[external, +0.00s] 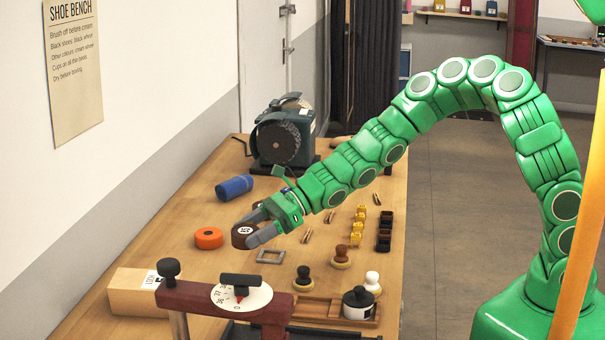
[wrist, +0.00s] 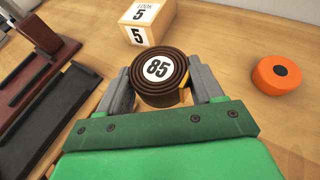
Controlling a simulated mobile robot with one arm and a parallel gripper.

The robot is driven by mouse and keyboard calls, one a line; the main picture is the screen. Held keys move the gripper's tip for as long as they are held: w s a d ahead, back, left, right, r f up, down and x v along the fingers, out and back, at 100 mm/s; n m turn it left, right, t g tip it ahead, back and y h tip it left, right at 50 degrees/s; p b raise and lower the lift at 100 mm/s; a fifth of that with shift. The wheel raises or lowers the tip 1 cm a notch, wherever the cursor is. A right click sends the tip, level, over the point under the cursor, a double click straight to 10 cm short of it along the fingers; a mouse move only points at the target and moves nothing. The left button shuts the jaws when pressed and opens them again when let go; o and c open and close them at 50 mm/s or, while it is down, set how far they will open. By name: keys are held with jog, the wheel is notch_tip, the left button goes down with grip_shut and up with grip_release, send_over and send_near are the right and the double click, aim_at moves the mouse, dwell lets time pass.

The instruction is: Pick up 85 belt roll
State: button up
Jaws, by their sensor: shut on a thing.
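The 85 belt roll (external: 241,237) is a dark brown coil with a white round label reading 85. In the wrist view the belt roll (wrist: 158,72) sits between the two grey fingers, label facing the camera. My gripper (external: 251,229) is shut on it, with a finger on each side; it also shows in the wrist view (wrist: 160,92). A small yellow piece shows at the coil's right side. The coil is at or just above the bench top; I cannot tell if it touches.
An orange roll (external: 209,238) and a blue roll (external: 234,187) lie close by on the wooden bench (external: 190,262). A wooden block marked 5 (wrist: 152,20), a dark red press (external: 225,298) and a grey square frame (external: 271,256) are nearby. A grinder (external: 282,135) stands behind.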

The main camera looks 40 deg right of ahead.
jog(key=s+d+r, duration=0.3)
jog(key=s+d, duration=0.2)
jog(key=s, duration=0.1)
jog(key=shift+d+r, duration=0.15)
jog(key=shift+r, duration=0.15)
